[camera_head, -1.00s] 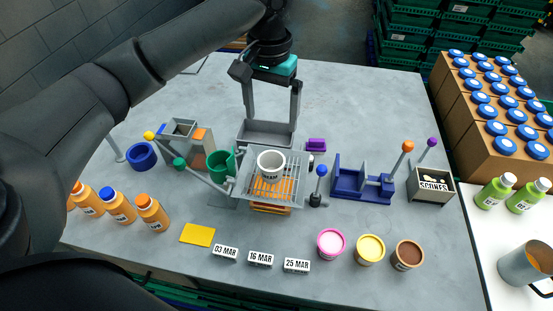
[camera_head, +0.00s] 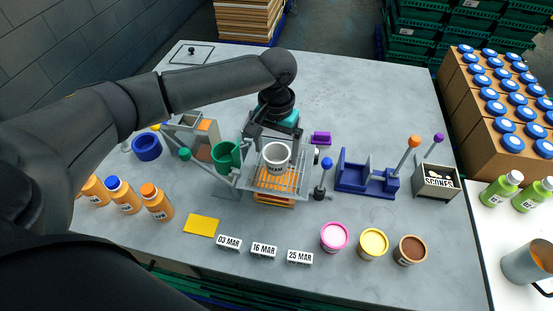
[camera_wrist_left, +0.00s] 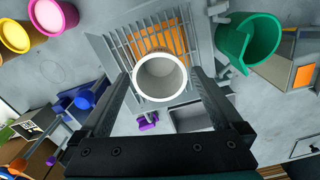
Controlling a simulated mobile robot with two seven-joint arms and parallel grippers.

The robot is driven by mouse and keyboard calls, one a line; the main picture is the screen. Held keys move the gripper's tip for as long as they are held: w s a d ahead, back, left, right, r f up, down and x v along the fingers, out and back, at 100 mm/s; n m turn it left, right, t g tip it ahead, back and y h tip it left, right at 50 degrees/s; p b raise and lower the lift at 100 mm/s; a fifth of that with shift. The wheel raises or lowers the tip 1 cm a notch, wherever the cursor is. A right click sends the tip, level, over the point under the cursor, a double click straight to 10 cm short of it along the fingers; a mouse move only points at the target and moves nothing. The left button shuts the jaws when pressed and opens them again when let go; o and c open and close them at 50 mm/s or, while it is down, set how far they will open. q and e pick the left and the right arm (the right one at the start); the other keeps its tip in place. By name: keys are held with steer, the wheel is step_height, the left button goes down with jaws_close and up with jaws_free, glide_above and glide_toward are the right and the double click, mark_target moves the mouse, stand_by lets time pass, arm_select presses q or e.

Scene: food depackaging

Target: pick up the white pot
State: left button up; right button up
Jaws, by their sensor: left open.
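The white pot (camera_head: 276,158) stands upright on a grey wire rack (camera_head: 288,183) above an orange glow, near the middle of the table. In the left wrist view the pot (camera_wrist_left: 160,78) is seen from above with its round rim and hollow inside showing. My left gripper (camera_head: 275,150) is open, with its fingers reaching down around the pot. In the left wrist view the two fingers of my left gripper (camera_wrist_left: 155,85) are on either side of the pot, with no clear contact. My right gripper is not seen.
A green cup (camera_head: 226,155) stands just left of the rack. Several tubs and date labels are in front. The back right of the table is clear.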

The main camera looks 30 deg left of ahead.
arm_select(q)
steer(key=shift+f, duration=0.85)
steer(key=shift+c, duration=0.2)
steer(key=c, duration=1.2)
steer(key=shift+c, duration=0.4)
steer(key=shift+r, duration=0.15)
